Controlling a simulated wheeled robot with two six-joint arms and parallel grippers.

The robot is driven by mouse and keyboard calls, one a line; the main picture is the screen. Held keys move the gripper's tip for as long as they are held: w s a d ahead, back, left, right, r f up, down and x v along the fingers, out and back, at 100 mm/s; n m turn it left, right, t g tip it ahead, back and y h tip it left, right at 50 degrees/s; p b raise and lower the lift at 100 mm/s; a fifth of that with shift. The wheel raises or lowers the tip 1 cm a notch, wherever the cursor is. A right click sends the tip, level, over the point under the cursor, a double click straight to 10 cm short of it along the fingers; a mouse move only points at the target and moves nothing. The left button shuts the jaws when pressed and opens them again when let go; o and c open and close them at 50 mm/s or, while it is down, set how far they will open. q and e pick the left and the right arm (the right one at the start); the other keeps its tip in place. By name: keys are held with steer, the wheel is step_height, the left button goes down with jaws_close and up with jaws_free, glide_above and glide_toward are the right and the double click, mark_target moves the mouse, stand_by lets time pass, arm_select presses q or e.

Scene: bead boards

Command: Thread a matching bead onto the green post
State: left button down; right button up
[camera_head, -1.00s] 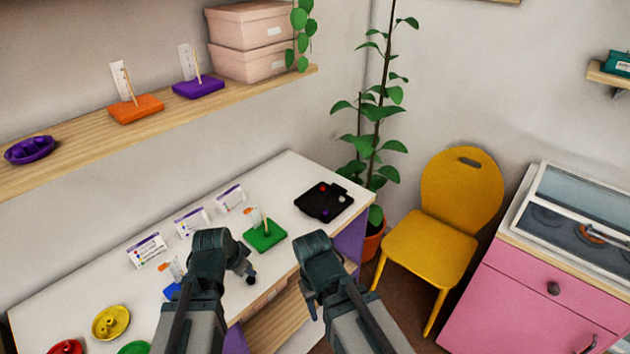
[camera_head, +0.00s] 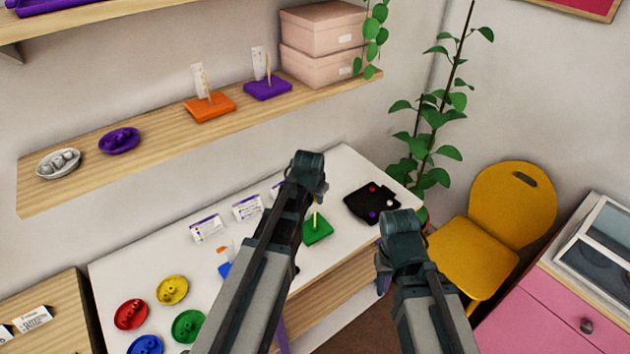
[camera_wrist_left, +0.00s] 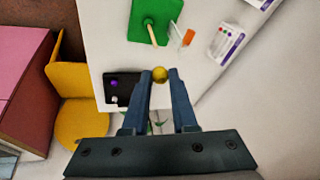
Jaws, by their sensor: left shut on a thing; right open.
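In the head view the bead cannot be made out, and my left arm covers part of the table. My right gripper (camera_head: 384,284) is open and empty at the table's front right edge.
A black tray (camera_head: 358,204) with several beads is at the table's right end. Red (camera_head: 131,315), yellow (camera_head: 173,290), green (camera_head: 188,326) and blue (camera_head: 146,345) dishes stand at the left. Cards (camera_head: 208,228) line the back. A shelf (camera_head: 130,170) overhangs behind.

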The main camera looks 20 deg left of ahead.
arm_select(q)
steer(key=shift+w+a+r, duration=0.2)
steer(key=shift+w+r, duration=0.2)
steer(key=shift+f, duration=0.1)
steer(key=shift+f, duration=0.15)
steer(key=shift+f+b, duration=2.35)
steer(key=shift+b, duration=0.1)
steer(key=shift+f+b, duration=0.9)
steer(key=shift+b, duration=0.05)
steer(key=shift+f+b, duration=0.7)
steer(key=shift+f, duration=0.05)
